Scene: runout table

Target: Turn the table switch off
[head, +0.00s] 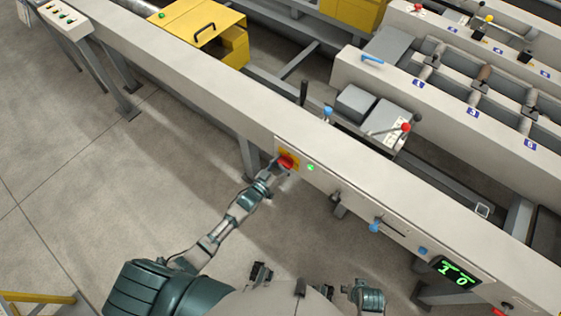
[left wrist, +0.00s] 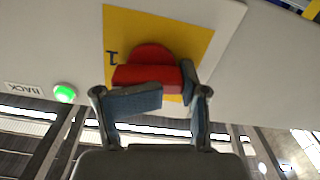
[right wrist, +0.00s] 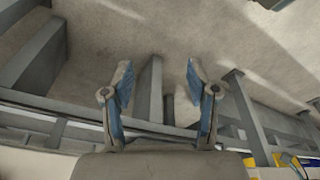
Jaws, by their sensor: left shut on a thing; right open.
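The table switch is a red rotary knob (head: 286,162) on a yellow plate (head: 294,154), set in the side of the long pale table beam. In the left wrist view the red knob (left wrist: 152,66) stands on its yellow plate (left wrist: 190,40), with a mark like "1" beside it. My left gripper (head: 279,167) is at the knob. In the left wrist view its fingers (left wrist: 172,100) are closed about the knob's grip and partly hide it. My right gripper (right wrist: 158,82) is open and empty, above the floor near grey metal legs.
A lit green lamp (head: 310,168) sits right of the switch. Further along the beam are a blue-knobbed lever (head: 376,227) and a green digit display (head: 455,271). A yellow box with a handle (head: 196,30) stands behind the beam.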

